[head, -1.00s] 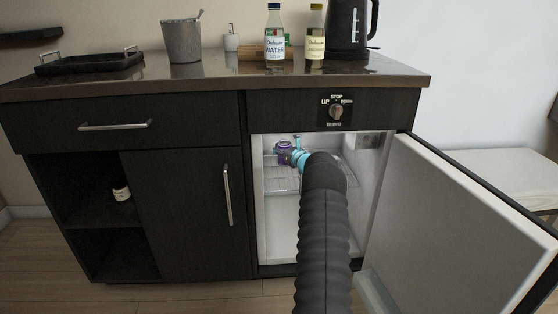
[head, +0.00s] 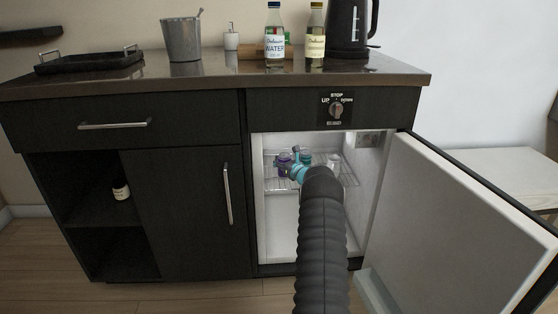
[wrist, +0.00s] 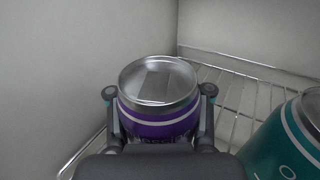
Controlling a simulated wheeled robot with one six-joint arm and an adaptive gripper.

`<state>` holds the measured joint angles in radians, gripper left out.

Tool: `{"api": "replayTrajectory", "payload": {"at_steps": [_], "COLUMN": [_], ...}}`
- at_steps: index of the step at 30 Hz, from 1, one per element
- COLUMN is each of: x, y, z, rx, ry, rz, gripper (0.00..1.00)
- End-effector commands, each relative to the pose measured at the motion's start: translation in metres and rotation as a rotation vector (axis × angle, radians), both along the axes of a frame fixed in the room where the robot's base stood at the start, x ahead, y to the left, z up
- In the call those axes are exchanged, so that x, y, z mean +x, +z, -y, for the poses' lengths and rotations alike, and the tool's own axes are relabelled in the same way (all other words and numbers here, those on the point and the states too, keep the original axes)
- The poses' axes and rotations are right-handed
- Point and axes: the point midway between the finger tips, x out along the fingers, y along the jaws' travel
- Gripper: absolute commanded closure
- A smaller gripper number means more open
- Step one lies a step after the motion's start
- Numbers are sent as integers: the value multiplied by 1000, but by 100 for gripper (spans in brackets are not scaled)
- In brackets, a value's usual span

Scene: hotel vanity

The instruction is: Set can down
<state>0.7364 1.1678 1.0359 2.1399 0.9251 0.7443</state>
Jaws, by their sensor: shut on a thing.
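A purple can (wrist: 160,122) with a silver lid stands upright between the two fingers of my gripper (wrist: 158,93) in the wrist view. The fingers are shut on its sides. In the head view the purple can (head: 283,164) is inside the open fridge at the left, level with the wire shelf (head: 346,178), with my gripper (head: 293,168) at it. My gripper hides the can's base, so I cannot tell whether it touches the shelf. A teal can (wrist: 289,145) stands to its right, apart from it.
The fridge's left wall (wrist: 60,75) is close to the held can. A pale can (head: 334,161) stands farther right on the shelf. The fridge door (head: 460,225) is swung open to the right. Bottles and a kettle (head: 350,25) stand on the counter above.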

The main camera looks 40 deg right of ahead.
Motion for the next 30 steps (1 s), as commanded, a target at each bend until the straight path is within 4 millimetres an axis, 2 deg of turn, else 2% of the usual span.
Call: {"api": "replayTrajectory", "payload": {"at_steps": [1,5,17,19,23,30], "x": [0,0,0,-5,-21,-64], "y": [-1,0,3,2,2,2], "z": [0,0,0,1,2,1], "rx": [0,0,0,1,2,2], "ry": [0,0,0,-1,-2,-3], "rz": [0,0,0,-1,-1,-1], "gripper": [58,26,26,26,26,26]}}
